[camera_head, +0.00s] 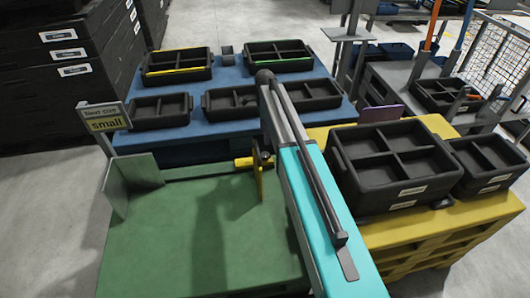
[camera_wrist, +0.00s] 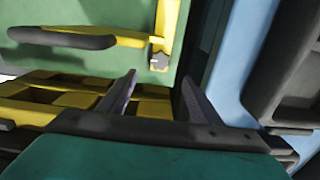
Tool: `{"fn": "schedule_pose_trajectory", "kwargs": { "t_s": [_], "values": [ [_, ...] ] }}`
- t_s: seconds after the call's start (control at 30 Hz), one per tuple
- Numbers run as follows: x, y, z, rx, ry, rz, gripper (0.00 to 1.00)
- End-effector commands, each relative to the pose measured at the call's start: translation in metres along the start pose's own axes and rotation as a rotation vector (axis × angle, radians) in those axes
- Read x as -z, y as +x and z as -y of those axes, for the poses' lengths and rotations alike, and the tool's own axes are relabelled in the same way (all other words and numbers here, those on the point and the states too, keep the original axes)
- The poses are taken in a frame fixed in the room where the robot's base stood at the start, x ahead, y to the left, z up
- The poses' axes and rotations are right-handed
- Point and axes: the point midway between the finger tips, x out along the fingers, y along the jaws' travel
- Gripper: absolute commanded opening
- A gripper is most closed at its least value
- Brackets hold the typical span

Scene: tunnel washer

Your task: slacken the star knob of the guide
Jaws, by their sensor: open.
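In the head view the yellow guide part (camera_head: 243,162) stands at the right side of the green table, partly behind my arm. My gripper (camera_wrist: 158,82) is open and empty. The knob shows beyond its fingertips, roughly midway between them; no contact is visible. I cannot tell the knob's distance. I cannot make out the knob or my fingers in the head view.
A dark, rounded handle (camera_wrist: 60,38) extends left from the guide in the wrist view. The green table (camera_head: 190,235) is mostly bare. A sign reading "small" (camera_head: 105,123) stands at its back left. Black divided bins (camera_head: 395,165) stand on a yellow pallet at right, others on a blue surface behind.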

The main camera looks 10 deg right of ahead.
Motion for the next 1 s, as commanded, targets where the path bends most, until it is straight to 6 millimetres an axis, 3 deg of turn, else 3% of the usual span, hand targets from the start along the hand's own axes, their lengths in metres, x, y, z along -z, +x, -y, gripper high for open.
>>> {"fn": "schedule_pose_trajectory", "kwargs": {
  "t_s": [0.7, 1.0],
  "values": [
    [-0.001, 0.099, 0.0, -0.002, -0.001, 0.0, 0.58],
    [-0.002, 0.122, 0.0, -0.001, -0.002, 0.0, 0.58]
  ]
}}
